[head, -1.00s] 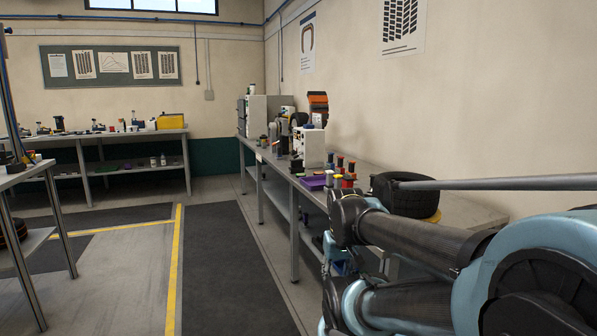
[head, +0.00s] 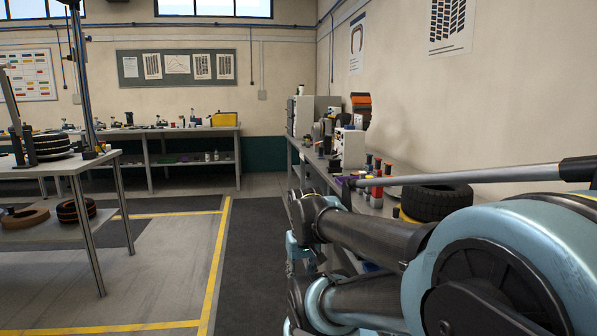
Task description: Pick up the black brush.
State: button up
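I cannot make out a black brush for certain in the head view. Small items stand on the bench along the right wall (head: 296,146) and on the back bench (head: 190,131), too small to tell apart. My arm fills the lower right and hides part of the right bench. My gripper does not show clearly; only arm links are in view.
A table (head: 100,160) at the left holds stacked tyres (head: 50,146), with more rings on its lower shelf. A black tyre (head: 437,201) lies on the right bench beyond my arm. Grey floor with yellow lines (head: 216,265) and dark mats is clear between them.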

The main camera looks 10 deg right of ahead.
aim_at(334, 167)
jog(key=u, duration=1.45)
jog(key=i, duration=2.2)
jog(key=z, duration=3.4)
jog(key=i, duration=0.2)
